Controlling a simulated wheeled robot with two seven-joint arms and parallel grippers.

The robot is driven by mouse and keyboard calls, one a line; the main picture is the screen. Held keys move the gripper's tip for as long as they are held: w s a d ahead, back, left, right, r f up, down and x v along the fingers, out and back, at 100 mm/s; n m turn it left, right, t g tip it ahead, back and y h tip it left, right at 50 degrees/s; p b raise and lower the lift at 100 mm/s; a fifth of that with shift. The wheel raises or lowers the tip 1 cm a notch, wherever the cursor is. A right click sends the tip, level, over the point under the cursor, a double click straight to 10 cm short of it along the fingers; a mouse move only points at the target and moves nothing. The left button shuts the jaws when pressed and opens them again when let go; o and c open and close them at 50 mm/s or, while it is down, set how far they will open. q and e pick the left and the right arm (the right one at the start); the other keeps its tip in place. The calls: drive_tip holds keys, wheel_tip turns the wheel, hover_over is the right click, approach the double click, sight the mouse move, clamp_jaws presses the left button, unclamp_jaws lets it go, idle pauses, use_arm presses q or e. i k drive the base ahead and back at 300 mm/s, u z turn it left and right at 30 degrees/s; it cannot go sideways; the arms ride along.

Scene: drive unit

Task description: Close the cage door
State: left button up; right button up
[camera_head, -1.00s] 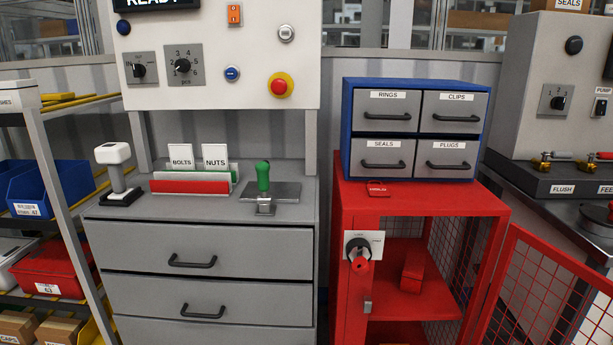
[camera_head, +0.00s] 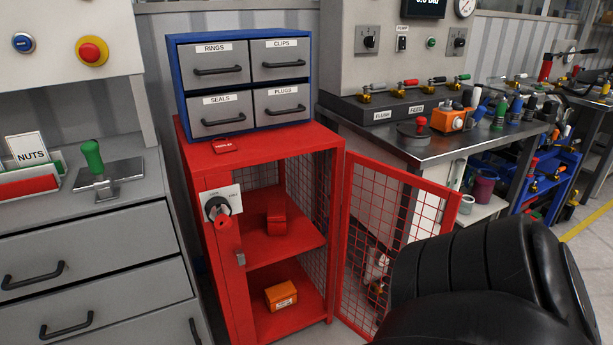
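The red cage (camera_head: 232,278) stands in the middle of the view with its front open. Its red mesh door (camera_head: 388,222) is hinged on the cage's right side and swung wide open to the right. A black knob with a red part (camera_head: 219,212) sits on a white plate on the cage's left front post. Inside, a red box lies on the upper shelf (camera_head: 288,246) and an orange box lies below. A black part of my arm fills the lower right and hides the door's lower right portion. Neither gripper's fingers show.
A blue cabinet (camera_head: 179,85) of small drawers stands on the cage. A grey drawer unit (camera_head: 110,262) is to the left. A metal workbench (camera_head: 440,152) with valves and tools is behind the door on the right.

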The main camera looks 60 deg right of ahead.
sight(454, 197)
drive_tip(key=u, duration=2.2)
drive_tip(key=k, duration=2.95)
drive_tip(key=z, duration=1.4)
drive_tip(key=k, duration=1.05)
drive_tip(key=z, duration=0.15)
